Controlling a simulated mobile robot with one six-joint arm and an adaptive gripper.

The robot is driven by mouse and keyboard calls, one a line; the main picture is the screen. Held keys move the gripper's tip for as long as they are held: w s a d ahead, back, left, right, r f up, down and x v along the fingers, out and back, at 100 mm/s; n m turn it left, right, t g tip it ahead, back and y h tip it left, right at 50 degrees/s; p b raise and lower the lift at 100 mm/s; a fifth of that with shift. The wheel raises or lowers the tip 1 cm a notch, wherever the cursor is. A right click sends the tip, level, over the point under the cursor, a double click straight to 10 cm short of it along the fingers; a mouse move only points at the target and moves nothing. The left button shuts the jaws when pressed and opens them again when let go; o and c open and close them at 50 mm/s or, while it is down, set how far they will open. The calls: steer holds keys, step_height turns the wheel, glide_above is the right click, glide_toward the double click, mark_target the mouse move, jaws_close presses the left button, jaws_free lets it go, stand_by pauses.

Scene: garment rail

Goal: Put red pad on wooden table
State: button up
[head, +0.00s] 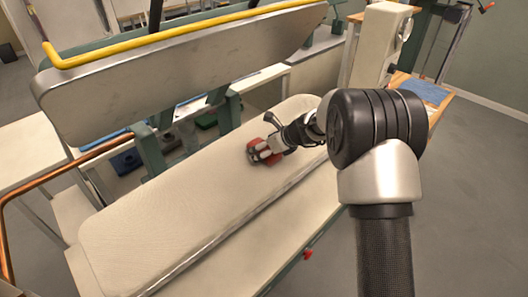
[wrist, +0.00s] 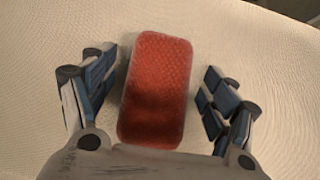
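The red pad (wrist: 156,88) lies flat on the cream padded board, between the two spread fingers of my gripper (wrist: 157,95) in the wrist view. Gaps show between the pad and the fingers on both sides. In the head view the red pad (head: 253,155) is partly hidden by my gripper (head: 262,150), which is low over the board. A wooden surface (head: 432,95) with a blue item on it stands at the right rear; it looks like the wooden table.
The cream padded board (head: 180,205) runs across the middle. A large metal press plate (head: 180,65) with a yellow bar (head: 150,48) hangs over its back side. A white machine (head: 378,45) stands near the wooden surface. Open grey floor (head: 480,190) lies at the right.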

steer(key=c, duration=1.2)
